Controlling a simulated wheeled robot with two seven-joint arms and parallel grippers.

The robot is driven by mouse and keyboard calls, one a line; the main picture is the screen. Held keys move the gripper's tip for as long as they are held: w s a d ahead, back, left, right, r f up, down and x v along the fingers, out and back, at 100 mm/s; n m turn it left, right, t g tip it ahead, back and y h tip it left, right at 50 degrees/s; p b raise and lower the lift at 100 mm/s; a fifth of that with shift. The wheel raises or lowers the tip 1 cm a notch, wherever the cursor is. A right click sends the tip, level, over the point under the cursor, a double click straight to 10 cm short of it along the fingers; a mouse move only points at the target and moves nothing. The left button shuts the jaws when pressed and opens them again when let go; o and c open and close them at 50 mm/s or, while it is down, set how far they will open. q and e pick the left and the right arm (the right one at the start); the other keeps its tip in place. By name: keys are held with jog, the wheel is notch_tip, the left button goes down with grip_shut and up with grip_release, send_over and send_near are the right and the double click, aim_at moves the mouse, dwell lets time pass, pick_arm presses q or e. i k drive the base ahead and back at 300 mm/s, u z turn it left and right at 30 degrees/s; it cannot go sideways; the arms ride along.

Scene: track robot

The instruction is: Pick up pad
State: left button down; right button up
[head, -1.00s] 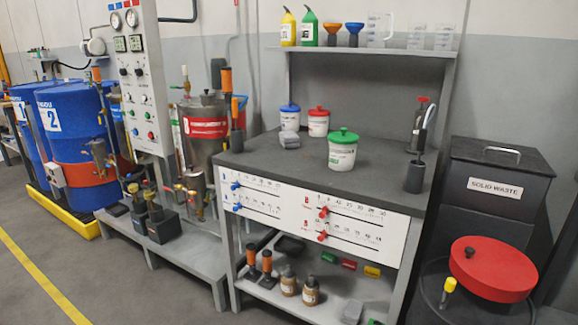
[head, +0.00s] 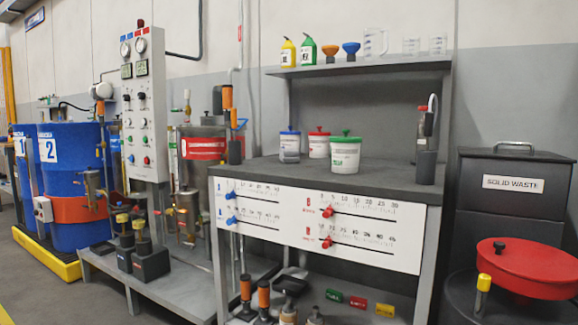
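A small grey block (head: 290,158), possibly the pad, lies on the dark worktop (head: 390,180) in front of the white tub with the blue lid (head: 289,142). I see it almost edge-on, and I cannot tell for sure that it is the pad. Neither of my grippers is in view.
Red-lidded (head: 319,147) and green-lidded (head: 345,157) tubs stand on the worktop, with a dark bottle holder (head: 426,168) at its right. A slider panel (head: 320,220) fronts the bench. A red-lidded drum (head: 522,268) and solid waste bin (head: 512,185) stand right.

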aim_at(288, 160)
jog(key=u, duration=0.2)
jog(key=i, duration=1.95)
jog(key=u, duration=0.5)
